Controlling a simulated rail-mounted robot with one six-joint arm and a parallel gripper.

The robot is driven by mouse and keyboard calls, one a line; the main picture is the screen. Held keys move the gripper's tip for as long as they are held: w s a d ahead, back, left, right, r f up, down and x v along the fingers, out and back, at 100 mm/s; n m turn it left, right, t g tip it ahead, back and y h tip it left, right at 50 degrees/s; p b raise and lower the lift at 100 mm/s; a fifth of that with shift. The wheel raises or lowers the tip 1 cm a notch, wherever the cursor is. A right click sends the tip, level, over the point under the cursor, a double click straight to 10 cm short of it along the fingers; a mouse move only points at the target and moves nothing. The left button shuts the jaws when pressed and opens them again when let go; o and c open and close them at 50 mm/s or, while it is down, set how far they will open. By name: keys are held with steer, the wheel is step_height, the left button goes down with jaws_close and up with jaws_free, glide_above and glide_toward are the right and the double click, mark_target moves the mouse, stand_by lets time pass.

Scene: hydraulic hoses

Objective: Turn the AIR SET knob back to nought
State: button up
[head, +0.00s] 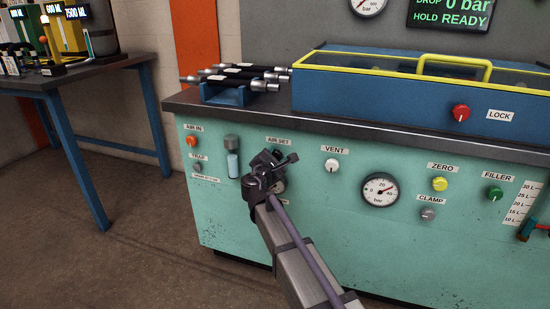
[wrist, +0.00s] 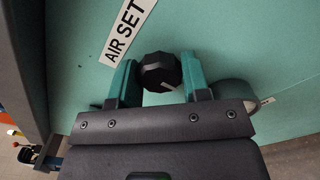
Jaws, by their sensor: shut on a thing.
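The AIR SET knob (wrist: 160,72) is black and faceted, and shows in the wrist view between the two fingers of my gripper (wrist: 158,78). The gripper is shut on the knob, with a green finger on either side. The AIR SET label (wrist: 127,33) is beside it on the teal panel. In the head view my gripper (head: 274,165) is at the panel just below the AIR SET label (head: 278,140), and it hides the knob there.
The VENT knob (head: 331,166) and a pressure gauge (head: 380,190) are right of my gripper. A small clear bowl (head: 233,164) is to its left. The bench top (head: 400,122) overhangs above, carrying a blue box (head: 400,90) and several hoses (head: 240,78).

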steer(key=o, duration=0.9)
steer(key=v, duration=1.1)
